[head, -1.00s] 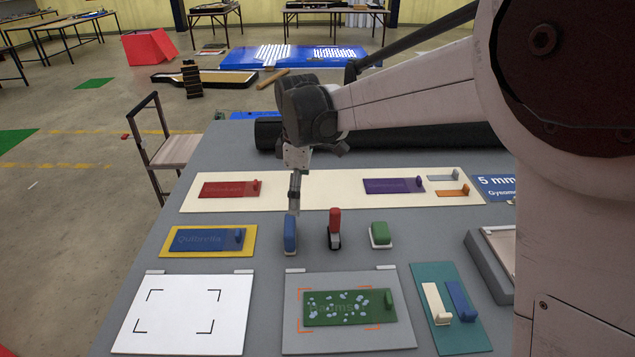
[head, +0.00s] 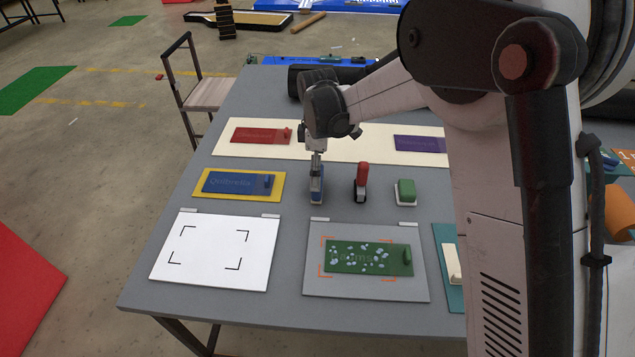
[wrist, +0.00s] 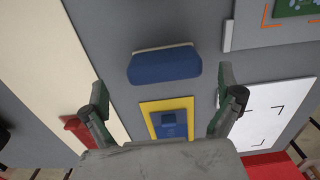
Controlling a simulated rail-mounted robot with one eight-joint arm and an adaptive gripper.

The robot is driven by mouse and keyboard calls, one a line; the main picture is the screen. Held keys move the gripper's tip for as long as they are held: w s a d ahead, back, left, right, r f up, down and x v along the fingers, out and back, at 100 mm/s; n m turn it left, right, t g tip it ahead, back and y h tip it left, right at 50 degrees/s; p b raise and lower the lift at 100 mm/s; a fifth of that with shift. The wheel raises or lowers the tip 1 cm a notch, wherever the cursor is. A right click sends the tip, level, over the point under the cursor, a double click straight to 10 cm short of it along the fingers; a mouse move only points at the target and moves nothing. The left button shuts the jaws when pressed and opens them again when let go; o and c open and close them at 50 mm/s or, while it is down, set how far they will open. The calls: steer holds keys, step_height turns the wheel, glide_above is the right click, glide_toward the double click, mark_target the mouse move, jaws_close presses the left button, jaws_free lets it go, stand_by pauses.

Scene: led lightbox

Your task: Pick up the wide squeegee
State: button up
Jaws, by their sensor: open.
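The blue tool with a pale lower edge, which looks like the wide squeegee (head: 316,193), stands on the grey table. In the wrist view the blue squeegee (wrist: 165,66) lies crosswise, just ahead of and between the spread fingers. My gripper (head: 316,170) is over it in the head view and partly hides its top. The wrist view shows my gripper (wrist: 158,88) open, with nothing between its fingers. I cannot tell whether a finger touches the squeegee.
A red-handled roller (head: 361,175) and a green block with a pale base (head: 405,191) stand close to the right. A blue plate on a yellow board (head: 200,193), a white sheet (head: 215,275) and a green plate (head: 345,258) lie around. A red plate (head: 258,136) lies behind.

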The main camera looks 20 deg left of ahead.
steer(key=shift+s+d+f+p, duration=0.1)
steer(key=shift+f+p, duration=0.1)
steer(key=shift+f, duration=0.7)
steer(key=shift+s+a+f+p, duration=0.1)
steer(key=shift+f+p, duration=0.05)
steer(key=shift+f, duration=0.7)
steer(key=shift+s+d+f+p, duration=0.1)
steer(key=shift+f+p, duration=0.1)
steer(key=shift+f, duration=0.7)
steer(key=shift+c, duration=0.5)
steer(key=c, duration=1)
